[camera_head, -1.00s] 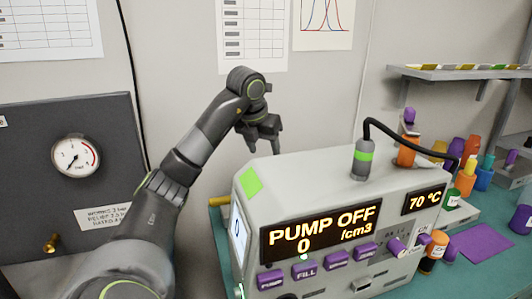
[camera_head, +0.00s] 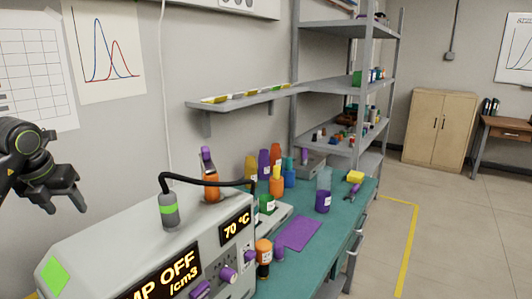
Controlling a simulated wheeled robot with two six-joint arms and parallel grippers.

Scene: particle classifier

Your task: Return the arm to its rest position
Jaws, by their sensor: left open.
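My left gripper (camera_head: 66,203) is at the left edge of the view, in the air above and beyond the left end of the classifier machine. Its fingers are apart with nothing between them. The grey machine (camera_head: 115,240) stands on the bench at the lower left, partly cut off by the frame. Its displays read "MP OFF", "/cm3" and "70 °C". A probe with a green band (camera_head: 169,210) stands on its top, with a black hose arching right. My right gripper is not in view.
Several orange, purple and yellow bottles stand on the teal bench (camera_head: 318,258) behind and right of the machine. A purple mat (camera_head: 298,233) lies there. A wall shelf (camera_head: 240,100) and a tall shelf rack (camera_head: 345,85) stand behind. Open floor (camera_head: 460,230) lies right, with a cabinet (camera_head: 440,128).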

